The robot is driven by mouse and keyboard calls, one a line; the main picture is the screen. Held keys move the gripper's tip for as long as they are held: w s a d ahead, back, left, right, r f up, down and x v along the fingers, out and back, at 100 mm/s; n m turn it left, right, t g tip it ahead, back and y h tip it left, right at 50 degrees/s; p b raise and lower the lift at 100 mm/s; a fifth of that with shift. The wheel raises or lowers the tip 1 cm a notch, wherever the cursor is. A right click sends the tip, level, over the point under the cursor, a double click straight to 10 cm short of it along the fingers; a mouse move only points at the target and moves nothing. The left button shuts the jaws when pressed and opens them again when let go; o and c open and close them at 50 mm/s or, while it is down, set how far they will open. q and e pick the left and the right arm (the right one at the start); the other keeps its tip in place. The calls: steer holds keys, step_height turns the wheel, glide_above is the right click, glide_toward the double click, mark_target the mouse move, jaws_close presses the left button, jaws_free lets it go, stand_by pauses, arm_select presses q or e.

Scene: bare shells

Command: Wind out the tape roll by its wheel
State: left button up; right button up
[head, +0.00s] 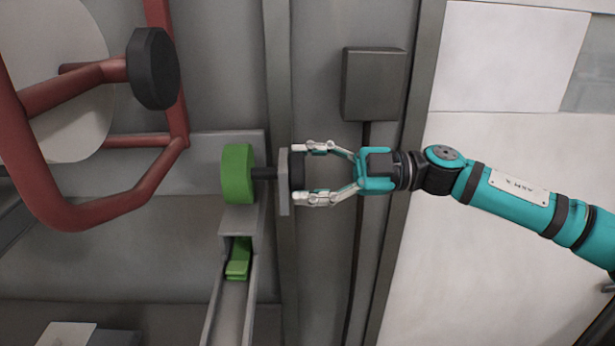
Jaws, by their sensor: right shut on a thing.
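The tape roll (238,174) is a green disc on a dark axle. Its wheel (284,182) is a grey disc on the axle's right end, with a dark hub or knob (297,171) on its right side. My right gripper (302,173) comes in from the right and is shut on that dark part, one finger above and one below. A short green piece of tape (238,260) lies in the channel below the roll. My left gripper is not in view.
A grey metal channel (232,306) runs down from the roll. A red tube frame (150,180) with a black round pad (153,68) stands at the left. A grey box (374,84) with a cable (362,215) is on the wall above my right gripper.

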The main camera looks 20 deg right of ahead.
steer(key=shift+r+n+b, duration=0.2)
steer(key=shift+n+b, duration=6.55)
steer(key=shift+n, duration=3.55)
steer(key=o, duration=1.2)
steer(key=shift+r, duration=0.1)
